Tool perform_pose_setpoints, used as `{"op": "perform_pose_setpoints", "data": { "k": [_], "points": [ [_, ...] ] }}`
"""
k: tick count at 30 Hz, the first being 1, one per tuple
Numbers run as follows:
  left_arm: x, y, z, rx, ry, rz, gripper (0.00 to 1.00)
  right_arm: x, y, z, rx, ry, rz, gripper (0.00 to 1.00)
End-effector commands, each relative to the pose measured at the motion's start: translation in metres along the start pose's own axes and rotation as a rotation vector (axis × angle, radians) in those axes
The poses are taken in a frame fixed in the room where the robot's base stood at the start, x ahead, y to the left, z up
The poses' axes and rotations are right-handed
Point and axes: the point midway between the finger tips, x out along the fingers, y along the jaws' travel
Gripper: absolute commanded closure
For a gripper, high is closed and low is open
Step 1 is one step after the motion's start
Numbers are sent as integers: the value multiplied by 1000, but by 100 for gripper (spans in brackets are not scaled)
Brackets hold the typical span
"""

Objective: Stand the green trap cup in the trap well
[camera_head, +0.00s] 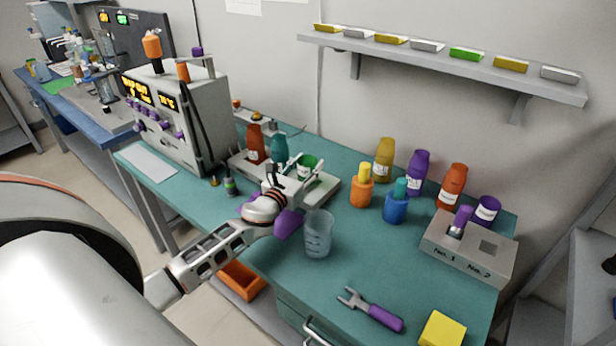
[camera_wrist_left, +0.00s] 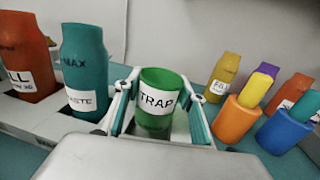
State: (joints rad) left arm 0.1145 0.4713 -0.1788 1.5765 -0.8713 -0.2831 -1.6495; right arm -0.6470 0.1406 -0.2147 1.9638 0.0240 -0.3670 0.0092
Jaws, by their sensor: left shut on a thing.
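The green trap cup (camera_head: 306,167) has a white label reading TRAP, which shows clearly in the left wrist view (camera_wrist_left: 160,98). My left gripper (camera_head: 292,178) is shut on the cup, with one finger on each side of it. The cup is upright, over or in the right part of the pale rack (camera_head: 322,190) on the teal bench. The trap well itself is hidden by the gripper and cup, so I cannot tell whether the cup's base is in it. My right gripper is not in view.
A red bottle (camera_head: 255,143) and a teal bottle (camera_head: 279,148) stand left of the cup. Orange (camera_head: 360,193) and blue (camera_head: 395,209) holders stand to the right. A clear beaker (camera_head: 318,235) stands in front, near the forearm. A purple-handled tool (camera_head: 372,310) lies on clear bench.

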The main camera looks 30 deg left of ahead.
Motion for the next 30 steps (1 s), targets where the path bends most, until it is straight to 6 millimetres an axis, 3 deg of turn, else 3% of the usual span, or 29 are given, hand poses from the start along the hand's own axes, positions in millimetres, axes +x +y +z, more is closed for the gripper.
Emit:
{"op": "perform_pose_setpoints", "data": {
  "k": [1,5,20,21,22,30],
  "points": [
    [0,-1,-15,-4,3,0,83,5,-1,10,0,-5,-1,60],
    [0,-1,-30,-3,3,0,83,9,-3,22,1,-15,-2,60],
    [0,0,-34,0,1,0,83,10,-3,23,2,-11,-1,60],
    [0,0,-33,-1,1,0,50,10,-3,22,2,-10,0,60],
    [0,0,-33,0,1,0,44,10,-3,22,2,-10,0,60],
    [0,0,-33,0,1,0,44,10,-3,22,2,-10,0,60]
  ]
}}
